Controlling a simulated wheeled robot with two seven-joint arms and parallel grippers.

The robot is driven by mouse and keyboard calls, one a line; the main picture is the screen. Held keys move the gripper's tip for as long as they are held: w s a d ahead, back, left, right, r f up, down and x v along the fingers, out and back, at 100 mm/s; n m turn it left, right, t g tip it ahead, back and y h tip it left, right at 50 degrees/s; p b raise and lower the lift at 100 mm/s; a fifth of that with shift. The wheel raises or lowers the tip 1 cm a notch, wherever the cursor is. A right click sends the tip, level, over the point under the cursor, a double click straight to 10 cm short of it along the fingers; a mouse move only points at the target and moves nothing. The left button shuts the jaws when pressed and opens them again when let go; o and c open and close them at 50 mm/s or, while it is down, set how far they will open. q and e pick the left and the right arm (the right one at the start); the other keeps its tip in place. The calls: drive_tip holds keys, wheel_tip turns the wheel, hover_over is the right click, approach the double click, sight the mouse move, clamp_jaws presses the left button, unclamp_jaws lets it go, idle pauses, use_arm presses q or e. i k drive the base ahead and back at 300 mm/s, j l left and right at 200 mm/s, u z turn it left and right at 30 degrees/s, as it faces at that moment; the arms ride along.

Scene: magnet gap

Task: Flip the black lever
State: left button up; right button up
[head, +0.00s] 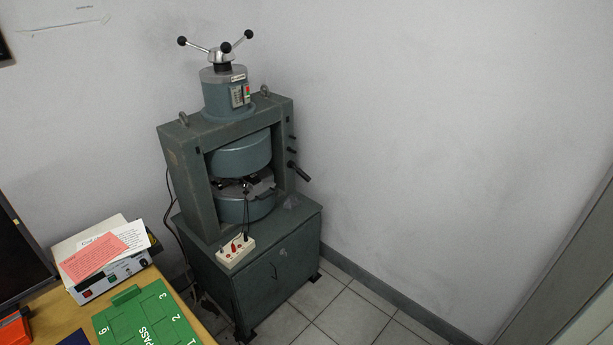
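A black lever (300,173) sticks out from the right side of the grey-green magnet machine (186,187), at about mid-height of its frame. It slants down to the right, and its thick grip end is clear of the frame. Smaller dark knobs (291,139) sit above it on the same side. A three-armed handle with black balls (221,52) tops the machine. Neither of my grippers shows in the head view.
The machine stands on a dark cabinet (275,275) in the corner, with a white socket box (236,251) in front. A desk (190,318) at lower left holds a green board (145,315) and an instrument box (112,282). Tiled floor (345,310) to the right is clear.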

sight(305, 175)
drive_tip(key=i+l+u, duration=0.1)
drive_tip(key=l+u, duration=0.15)
drive_tip(key=u, duration=0.3)
drive_tip(key=i+l+u, duration=0.1)
drive_tip(key=u, duration=0.35)
drive_tip(key=l+u, duration=0.25)
drive_tip(key=u, duration=0.2)
drive_tip(key=i+l+u, duration=0.1)
drive_tip(key=l+u, duration=0.2)
drive_tip(key=u, duration=0.15)
drive_tip(key=i+l+u, duration=0.1)
drive_tip(key=l+u, duration=0.2)
drive_tip(key=u, duration=0.2)
drive_tip(key=l+u, duration=0.3)
drive_tip(key=u, duration=0.15)
drive_tip(key=l, duration=0.55)
drive_tip(key=i+l+z, duration=0.1)
drive_tip(key=l, duration=0.45)
drive_tip(key=l+z, duration=0.15)
drive_tip(key=z, duration=0.3)
drive_tip(key=l+z, duration=0.1)
drive_tip(key=z, duration=0.4)
drive_tip(key=i+z, duration=0.15)
drive_tip(key=z, duration=0.3)
drive_tip(key=l+z, duration=0.1)
drive_tip(key=z, duration=0.4)
drive_tip(key=i+z, duration=0.15)
drive_tip(key=z, duration=0.3)
